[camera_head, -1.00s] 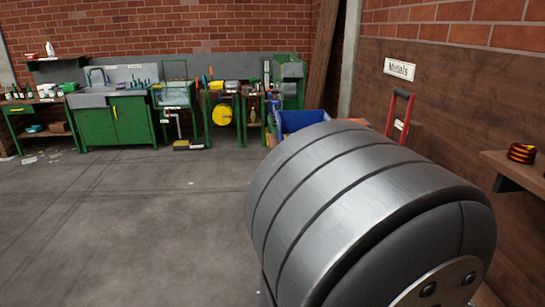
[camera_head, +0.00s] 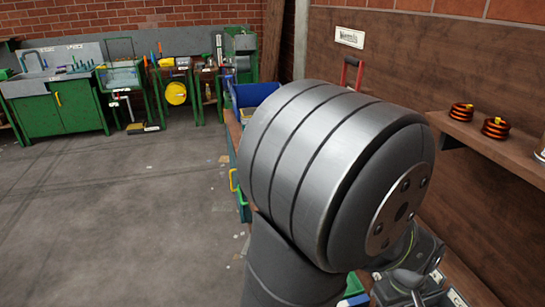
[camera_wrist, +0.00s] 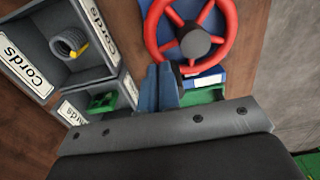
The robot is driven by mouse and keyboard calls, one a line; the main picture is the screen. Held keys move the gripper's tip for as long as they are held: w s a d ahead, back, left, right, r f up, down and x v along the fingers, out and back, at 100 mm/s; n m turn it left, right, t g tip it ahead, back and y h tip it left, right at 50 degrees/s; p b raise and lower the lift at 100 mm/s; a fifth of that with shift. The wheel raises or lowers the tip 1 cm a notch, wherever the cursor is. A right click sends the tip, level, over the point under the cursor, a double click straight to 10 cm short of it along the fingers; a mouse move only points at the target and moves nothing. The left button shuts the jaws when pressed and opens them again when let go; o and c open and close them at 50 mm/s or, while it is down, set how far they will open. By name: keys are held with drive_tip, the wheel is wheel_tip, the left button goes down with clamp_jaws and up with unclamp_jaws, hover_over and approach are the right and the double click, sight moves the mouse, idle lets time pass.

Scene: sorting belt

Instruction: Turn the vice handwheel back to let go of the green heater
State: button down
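The red handwheel (camera_wrist: 228,22) with its grey hub (camera_wrist: 195,42) is at the top of the wrist view. Blue vice parts show behind its spokes. My gripper (camera_wrist: 161,68) has its two blue-grey fingers close together, with nothing visible between them. The fingertips are just below the wheel's rim in the picture; I cannot tell whether they touch it. A green surface (camera_wrist: 208,95) shows beyond the fingers, partly covered by my gripper body; I cannot tell whether it is the heater. In the head view my own arm hides the gripper and wheel.
Grey bins labelled Cords (camera_wrist: 25,68) stand left in the wrist view, one holding a grey coil (camera_wrist: 70,42), one a green item (camera_wrist: 102,103). In the head view, orange-black coils (camera_head: 461,111) sit on a wooden shelf (camera_head: 500,152) at right. A blue bin (camera_head: 252,94) stands behind my arm.

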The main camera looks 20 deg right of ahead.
drive_tip(key=shift+w+a, duration=0.45)
drive_tip(key=shift+w, duration=0.4)
drive_tip(key=shift+s+d, duration=0.3)
drive_tip(key=shift+d, duration=0.1)
drive_tip(key=shift+s, duration=0.15)
wheel_tip(320, 180, up, 9)
wheel_tip(320, 180, down, 9)
drive_tip(key=shift+a+r, duration=0.1)
drive_tip(key=shift+w+a, duration=0.15)
drive_tip(key=shift+w, duration=0.1)
idle(0.4)
